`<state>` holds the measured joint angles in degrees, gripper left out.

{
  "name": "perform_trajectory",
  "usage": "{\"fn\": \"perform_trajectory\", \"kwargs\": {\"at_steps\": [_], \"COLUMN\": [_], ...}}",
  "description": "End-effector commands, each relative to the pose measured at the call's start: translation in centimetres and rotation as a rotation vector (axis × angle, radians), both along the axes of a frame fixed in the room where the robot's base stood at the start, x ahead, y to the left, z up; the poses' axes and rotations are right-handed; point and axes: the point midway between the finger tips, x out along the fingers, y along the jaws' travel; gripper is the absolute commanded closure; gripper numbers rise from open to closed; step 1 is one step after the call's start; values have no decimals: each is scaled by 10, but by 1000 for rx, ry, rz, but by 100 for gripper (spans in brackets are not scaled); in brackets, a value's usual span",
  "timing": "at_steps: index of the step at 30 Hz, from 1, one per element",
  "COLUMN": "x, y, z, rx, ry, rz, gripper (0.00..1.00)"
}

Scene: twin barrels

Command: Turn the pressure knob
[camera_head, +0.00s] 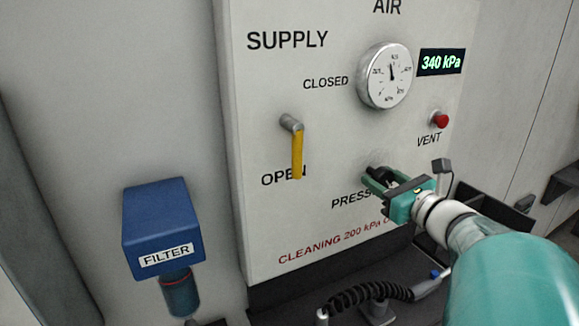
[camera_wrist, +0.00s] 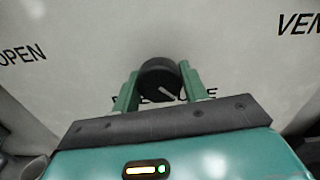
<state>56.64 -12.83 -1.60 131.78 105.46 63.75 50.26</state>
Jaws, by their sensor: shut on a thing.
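The black pressure knob (camera_wrist: 160,80) sits on the pale panel above the partly covered PRESSURE label. It has a white pointer line that slants toward the lower right in the wrist view. My gripper (camera_wrist: 159,85) is shut on the knob, with one green finger on each side of it. In the head view my gripper (camera_head: 376,180) reaches the panel from the lower right and hides most of the knob. The round gauge (camera_head: 385,76) is above, and the digital display (camera_head: 441,62) beside it reads 340 kPa. Red panel text reads "CLEANING 200 kPa", its end hidden by my arm.
The yellow supply lever (camera_head: 297,154) points down toward OPEN. A red vent button (camera_head: 439,120) is above and right of my gripper. A blue filter box (camera_head: 163,228) is at the lower left. A black coiled hose (camera_head: 375,292) lies on the dark ledge below.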

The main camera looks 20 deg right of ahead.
Motion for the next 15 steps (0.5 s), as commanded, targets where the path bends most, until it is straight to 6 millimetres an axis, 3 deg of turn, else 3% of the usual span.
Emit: {"fn": "perform_trajectory", "kwargs": {"at_steps": [15], "x": [2], "y": [1], "z": [0], "rx": [-452], "ry": [-12], "rz": [3], "gripper": [79]}}
